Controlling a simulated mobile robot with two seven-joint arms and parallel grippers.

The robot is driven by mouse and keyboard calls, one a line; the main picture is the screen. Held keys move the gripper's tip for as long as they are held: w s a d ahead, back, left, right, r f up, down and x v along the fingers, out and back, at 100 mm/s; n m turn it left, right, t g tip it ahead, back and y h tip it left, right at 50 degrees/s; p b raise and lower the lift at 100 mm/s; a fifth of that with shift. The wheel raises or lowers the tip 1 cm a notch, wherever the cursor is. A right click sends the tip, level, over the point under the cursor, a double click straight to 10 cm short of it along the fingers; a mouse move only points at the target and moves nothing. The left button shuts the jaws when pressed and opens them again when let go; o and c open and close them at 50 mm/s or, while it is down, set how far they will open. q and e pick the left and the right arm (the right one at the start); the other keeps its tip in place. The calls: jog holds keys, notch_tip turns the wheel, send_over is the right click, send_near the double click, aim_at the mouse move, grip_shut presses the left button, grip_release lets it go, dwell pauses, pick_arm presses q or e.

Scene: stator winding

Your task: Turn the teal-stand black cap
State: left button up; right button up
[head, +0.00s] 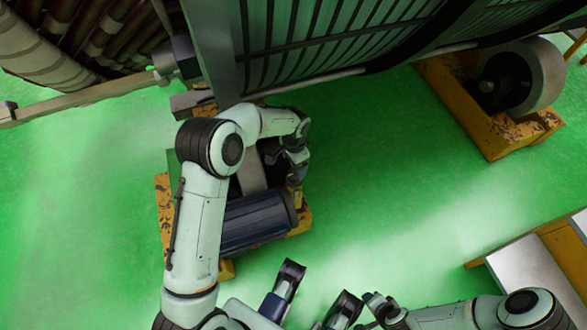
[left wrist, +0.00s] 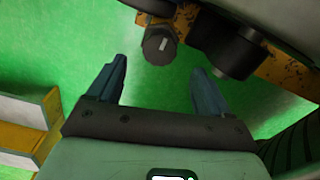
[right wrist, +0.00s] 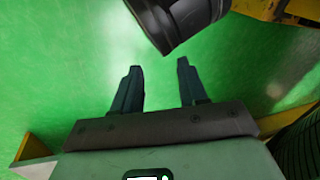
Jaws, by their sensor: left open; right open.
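In the left wrist view a black faceted cap (left wrist: 158,46) with a light slot mark sits at the top, on a worn yellow mount (left wrist: 180,22). My left gripper (left wrist: 158,68) is open and empty; the cap lies just beyond the gap between its fingertips, apart from them as far as I can tell. No teal stand can be clearly made out. In the head view my left arm reaches over the yellow-framed unit and hides much of it. My right gripper (right wrist: 160,68) is open and empty above the green floor.
A larger dark cylinder (left wrist: 236,50) stands right of the cap. In the head view a dark blue cylinder (head: 255,221) lies below my left forearm. A yellow stand (head: 470,105) with a grey roller is at upper right. Green floor is clear around (head: 390,190).

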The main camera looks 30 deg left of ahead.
aim_at(294, 174)
pick_arm(q)
jog(key=shift+r+p, duration=0.45)
jog(key=shift+r, duration=2.3)
pick_arm(e)
jog(key=shift+s+a+r+g, duration=0.15)
jog(key=shift+s+a+r, duration=0.15)
jog(key=shift+s, duration=0.2)
jog(key=shift+s+a+r+g, duration=0.15)
jog(key=shift+s+a+r, duration=0.05)
jog(key=shift+s+r, duration=0.25)
jog(key=shift+f, duration=0.1)
